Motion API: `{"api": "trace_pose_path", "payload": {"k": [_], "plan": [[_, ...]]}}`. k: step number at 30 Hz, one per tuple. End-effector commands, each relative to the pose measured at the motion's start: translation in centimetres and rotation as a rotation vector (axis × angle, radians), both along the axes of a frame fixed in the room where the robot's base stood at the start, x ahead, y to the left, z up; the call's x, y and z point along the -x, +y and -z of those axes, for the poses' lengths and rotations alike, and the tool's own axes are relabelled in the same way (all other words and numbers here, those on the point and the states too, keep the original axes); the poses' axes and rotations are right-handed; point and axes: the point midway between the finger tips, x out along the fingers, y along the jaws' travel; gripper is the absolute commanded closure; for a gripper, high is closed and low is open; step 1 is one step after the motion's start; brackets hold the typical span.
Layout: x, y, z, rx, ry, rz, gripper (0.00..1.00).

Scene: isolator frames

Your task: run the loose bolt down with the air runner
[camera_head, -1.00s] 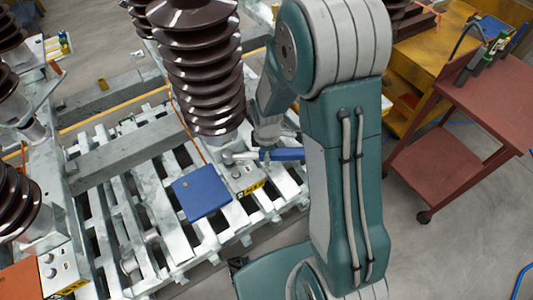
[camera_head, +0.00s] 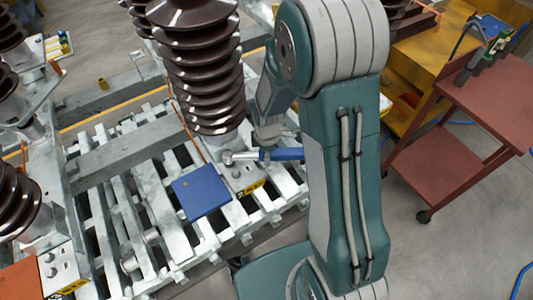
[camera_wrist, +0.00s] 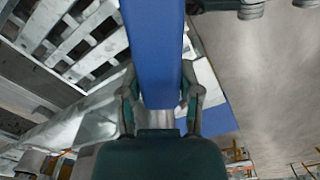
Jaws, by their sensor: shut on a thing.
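The air runner (camera_head: 285,154) has a blue handle and a silver head. It lies roughly level across the foot of the middle brown insulator, with its head pointing left. My gripper (camera_head: 268,138) is shut on it. In the wrist view, the blue body of the runner (camera_wrist: 155,50) runs between the two fingers of my gripper (camera_wrist: 160,105). The runner's head is over or near the pale base plate (camera_head: 248,174), which bears small round fittings. I cannot tell which one is the loose bolt, or whether the head touches it.
A blue panel (camera_head: 201,193) lies just left of the base plate. Tall brown insulators (camera_head: 200,75) stand close behind, on a grey slatted frame (camera_head: 200,240). A red tool cart (camera_head: 460,110) stands at the right. The floor between cart and frame is clear.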

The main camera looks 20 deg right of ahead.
Motion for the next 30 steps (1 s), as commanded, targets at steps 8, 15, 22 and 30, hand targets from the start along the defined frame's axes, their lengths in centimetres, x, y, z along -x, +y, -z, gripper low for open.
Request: {"api": "trace_pose_path", "payload": {"k": [8,15,22,30], "plan": [[0.0,0.0,-0.3,0.000,-0.001,0.001,1.00],[-0.1,0.0,-1.9,0.000,-0.002,0.001,1.00],[-0.1,0.0,-3.3,0.000,-0.003,0.001,1.00],[-0.1,0.0,-4.9,0.000,-0.003,0.001,1.00]]}}
